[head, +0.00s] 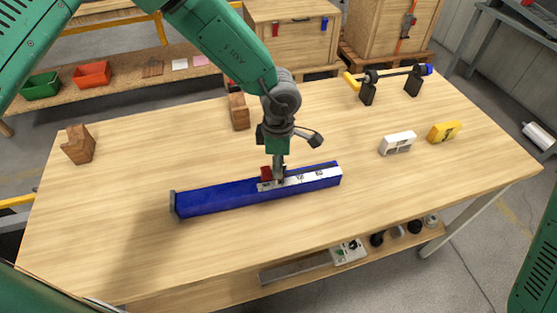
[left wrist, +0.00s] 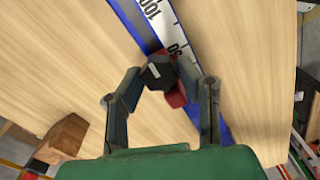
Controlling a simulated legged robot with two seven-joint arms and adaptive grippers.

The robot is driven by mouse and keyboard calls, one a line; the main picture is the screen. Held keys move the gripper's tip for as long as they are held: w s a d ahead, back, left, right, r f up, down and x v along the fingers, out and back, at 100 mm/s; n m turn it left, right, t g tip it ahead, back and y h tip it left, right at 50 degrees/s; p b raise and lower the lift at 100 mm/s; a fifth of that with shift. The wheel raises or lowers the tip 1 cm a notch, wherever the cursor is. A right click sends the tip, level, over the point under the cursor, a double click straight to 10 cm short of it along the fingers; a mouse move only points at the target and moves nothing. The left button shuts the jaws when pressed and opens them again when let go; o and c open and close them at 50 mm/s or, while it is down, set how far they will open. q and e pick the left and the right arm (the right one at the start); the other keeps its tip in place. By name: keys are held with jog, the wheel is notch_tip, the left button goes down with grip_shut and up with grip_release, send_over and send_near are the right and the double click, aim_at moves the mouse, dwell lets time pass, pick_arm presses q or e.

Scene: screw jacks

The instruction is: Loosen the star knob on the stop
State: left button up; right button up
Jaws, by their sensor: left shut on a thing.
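A long blue rail (head: 225,200) with a white scale strip (head: 318,175) lies across the middle of the table. A small red stop (head: 266,172) sits on the rail; part of it also shows in the left wrist view (left wrist: 175,98). The star knob (left wrist: 158,71) is dark with a pale mark, and sits against the red stop. My left gripper (head: 278,178) points down at the stop; its two fingers close on the knob from both sides in the left wrist view (left wrist: 160,82). In the head view the gripper hides the knob. My right gripper is not in view.
Wooden blocks stand at the far left (head: 78,145) and behind the rail (head: 239,112). The table front is clear.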

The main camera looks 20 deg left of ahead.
pick_arm(q)
jog(key=shift+w+n, duration=0.1)
jog(key=shift+n, duration=0.3)
jog(key=o, duration=1.1)
jog(key=shift+d, duration=0.1)
jog(key=shift+o, duration=0.2)
jog(key=shift+r, duration=0.1)
jog(key=shift+r, duration=0.3)
notch_tip(320, 180, up, 11)
jog(key=shift+r, duration=0.1)
